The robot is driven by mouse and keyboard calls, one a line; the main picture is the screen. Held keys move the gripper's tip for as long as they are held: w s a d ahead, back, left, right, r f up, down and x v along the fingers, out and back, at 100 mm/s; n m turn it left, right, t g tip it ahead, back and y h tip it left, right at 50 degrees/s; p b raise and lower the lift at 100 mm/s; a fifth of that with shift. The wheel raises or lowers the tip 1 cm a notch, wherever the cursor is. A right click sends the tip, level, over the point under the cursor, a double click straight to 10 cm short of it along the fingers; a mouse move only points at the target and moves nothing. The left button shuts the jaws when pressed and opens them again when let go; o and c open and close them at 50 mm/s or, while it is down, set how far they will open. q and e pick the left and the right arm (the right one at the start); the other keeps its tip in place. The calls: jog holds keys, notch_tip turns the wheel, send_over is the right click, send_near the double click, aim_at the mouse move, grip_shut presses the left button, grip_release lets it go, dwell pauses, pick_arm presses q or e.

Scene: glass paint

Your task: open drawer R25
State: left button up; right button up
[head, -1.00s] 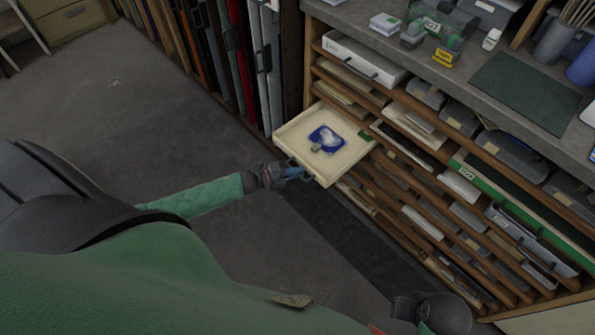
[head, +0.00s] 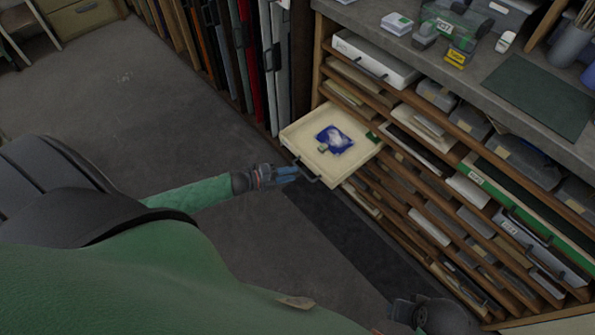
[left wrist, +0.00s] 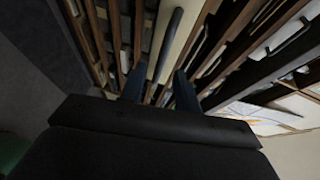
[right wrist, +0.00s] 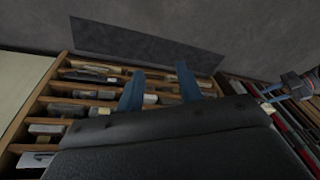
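A cream drawer (head: 352,168) stands pulled out of the wooden rack, its front facing my left arm. I cannot read a number on it. A blue and white item (head: 335,139) and a small greenish piece lie in it. Its dark bar handle (head: 307,170) shows on the front. My left gripper (head: 288,173) is just off the handle, open and empty. In the left wrist view, the handle (left wrist: 168,45) lies just beyond and between the two blue fingertips (left wrist: 158,70). My right gripper (right wrist: 160,70) is open and empty, away from the drawer.
The rack (head: 322,75) holds several other shelves and drawers, including a white drawer (head: 375,62) above. Upright panels (head: 240,50) stand to its left. The grey worktop (head: 465,60) carries boxes and a dark green mat (head: 538,95). Grey floor before the rack is clear.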

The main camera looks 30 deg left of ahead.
pick_arm(q)
jog(key=v, duration=0.2)
jog(key=shift+s+a, duration=0.2)
pick_arm(e)
jog(key=shift+w+a+f, duration=0.15)
jog(key=shift+a+f, duration=0.25)
jog(key=shift+f, duration=0.25)
jog(key=shift+w+a+r, duration=0.1)
jog(key=shift+a+r, duration=0.05)
jog(key=shift+r, duration=0.2)
